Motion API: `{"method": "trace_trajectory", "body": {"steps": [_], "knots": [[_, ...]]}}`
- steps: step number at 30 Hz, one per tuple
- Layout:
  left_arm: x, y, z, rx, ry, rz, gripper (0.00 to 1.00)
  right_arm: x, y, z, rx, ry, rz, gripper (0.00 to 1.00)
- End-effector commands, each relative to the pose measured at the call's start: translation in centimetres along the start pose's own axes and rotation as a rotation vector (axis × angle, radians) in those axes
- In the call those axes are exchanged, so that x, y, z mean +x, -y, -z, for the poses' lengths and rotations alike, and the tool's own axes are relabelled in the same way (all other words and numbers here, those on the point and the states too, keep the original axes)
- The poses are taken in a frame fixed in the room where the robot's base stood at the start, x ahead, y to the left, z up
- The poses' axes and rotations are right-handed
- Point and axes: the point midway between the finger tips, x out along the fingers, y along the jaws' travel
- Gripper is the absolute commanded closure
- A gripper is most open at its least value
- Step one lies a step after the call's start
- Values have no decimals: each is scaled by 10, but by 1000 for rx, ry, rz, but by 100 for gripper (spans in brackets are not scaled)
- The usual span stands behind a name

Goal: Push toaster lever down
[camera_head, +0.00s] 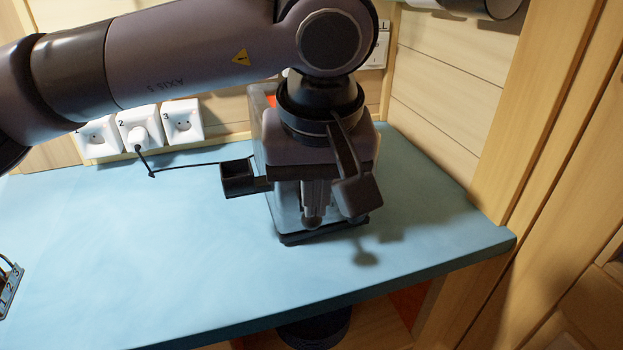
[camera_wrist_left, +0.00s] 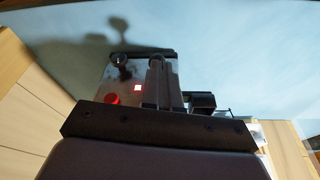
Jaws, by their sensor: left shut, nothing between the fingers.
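The metallic toaster (camera_head: 289,215) stands on the blue counter near the wall corner, largely hidden behind my left gripper. My left gripper (camera_head: 314,217) points down at the toaster's front, shut and empty. In the wrist view the shut fingers (camera_wrist_left: 156,62) lie over the toaster (camera_wrist_left: 173,93), beside a black round knob (camera_wrist_left: 120,59) that may be the lever; I cannot tell whether they touch. My right gripper is not in view.
A black box-shaped part (camera_head: 238,179) juts out left of the toaster. Numbered sockets (camera_head: 139,131) line the back wall, with a black cord plugged into one. A wooden wall (camera_head: 450,110) bounds the right.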

Motion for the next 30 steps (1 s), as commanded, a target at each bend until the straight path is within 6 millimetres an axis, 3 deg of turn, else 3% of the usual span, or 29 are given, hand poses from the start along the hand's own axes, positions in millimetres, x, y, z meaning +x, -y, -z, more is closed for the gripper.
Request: {"method": "trace_trajectory", "body": {"steps": [6, 10, 30], "knots": [[-36, 0, 0, -1, -2, -1, 100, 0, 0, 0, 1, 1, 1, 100], [-48, 0, 0, -1, 0, 1, 100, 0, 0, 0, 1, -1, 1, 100], [-50, 0, 0, 0, 1, 1, 100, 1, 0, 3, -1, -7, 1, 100]]}}
